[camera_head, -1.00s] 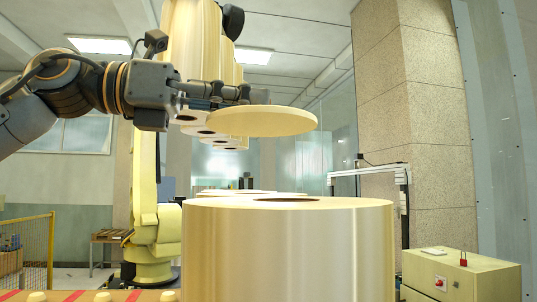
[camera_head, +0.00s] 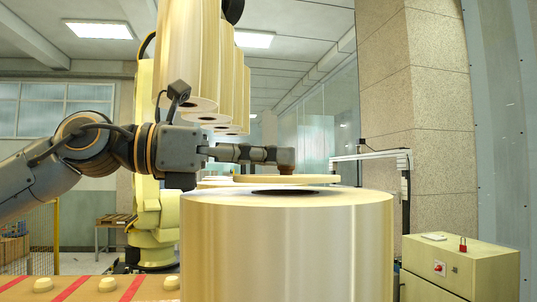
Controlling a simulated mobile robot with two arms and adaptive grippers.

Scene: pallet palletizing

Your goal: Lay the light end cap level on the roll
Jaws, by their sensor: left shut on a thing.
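The light end cap (camera_head: 287,179) is a thin pale yellow disc. My left gripper (camera_head: 284,162) is shut on it from above, and my left arm reaches in from the left. The cap looks level, seen nearly edge-on. The big pale yellow roll (camera_head: 287,245) stands upright in front of me with a dark core hole (camera_head: 285,192) in its top. The cap appears just above the roll's top, and the hole still shows below the cap's front edge. I cannot tell how wide the gap is. My right gripper is not in view.
Several similar rolls (camera_head: 190,60) hang above, behind my left arm. A yellow machine (camera_head: 155,225) stands behind at left. A conveyor (camera_head: 95,289) with red stripes and small pale pieces lies at lower left. A yellow control box (camera_head: 460,270) stands at right.

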